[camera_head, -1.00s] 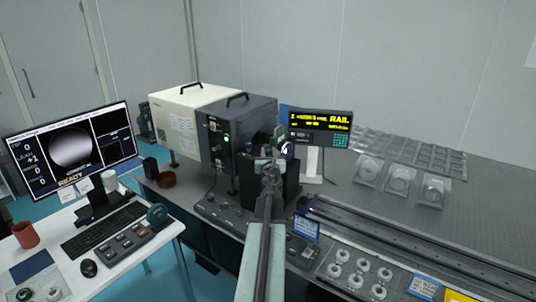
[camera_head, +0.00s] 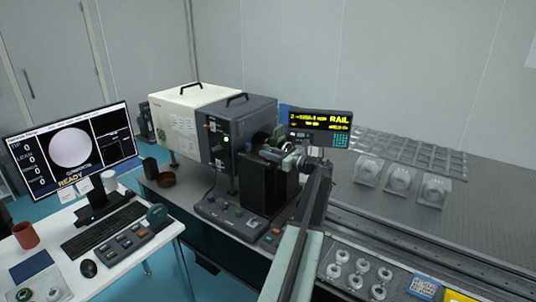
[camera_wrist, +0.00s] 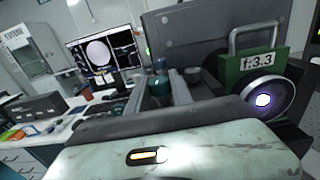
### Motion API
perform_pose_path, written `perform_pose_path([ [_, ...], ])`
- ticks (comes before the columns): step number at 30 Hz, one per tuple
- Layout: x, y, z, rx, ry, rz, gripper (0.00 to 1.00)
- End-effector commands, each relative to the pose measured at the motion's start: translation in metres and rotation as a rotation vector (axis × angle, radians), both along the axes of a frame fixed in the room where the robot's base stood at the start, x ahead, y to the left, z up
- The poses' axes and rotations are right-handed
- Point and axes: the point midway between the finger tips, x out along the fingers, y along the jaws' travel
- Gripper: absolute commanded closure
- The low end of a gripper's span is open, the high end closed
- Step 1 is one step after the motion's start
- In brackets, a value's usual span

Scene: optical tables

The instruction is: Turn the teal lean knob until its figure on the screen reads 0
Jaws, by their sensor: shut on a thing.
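The screen (camera_head: 70,150) on the left desk shows a bright, even disc, and the lean figure beside it reads 0. The other figures there also look like 0, and READY shows below. My gripper (camera_wrist: 160,92) is shut on the teal lean knob (camera_wrist: 160,87), which sits between the two fingers in the wrist view. In the head view my gripper (camera_head: 274,153) is at the top of the dark mount by the grey box, and the knob cannot be made out there. The screen also shows in the wrist view (camera_wrist: 98,53).
A lens with a green f:3.3 tag (camera_wrist: 262,62) stands close to the right of my gripper. A dark blue knob (camera_wrist: 160,64) stands behind the teal one. The grey box (camera_head: 250,112) is at the left, and a rail (camera_head: 400,240) runs right.

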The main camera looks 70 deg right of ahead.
Motion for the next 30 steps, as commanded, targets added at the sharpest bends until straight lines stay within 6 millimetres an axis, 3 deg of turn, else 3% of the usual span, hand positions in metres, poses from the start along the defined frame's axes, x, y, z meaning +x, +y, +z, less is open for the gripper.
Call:
perform_pose_path([
  [12,0.0013,-0.0013,-0.0005,0.0,0.001,0.2,1.0],
  [30,0.0014,0.0008,-0.0011,-0.001,0.003,0.233,1.0],
])
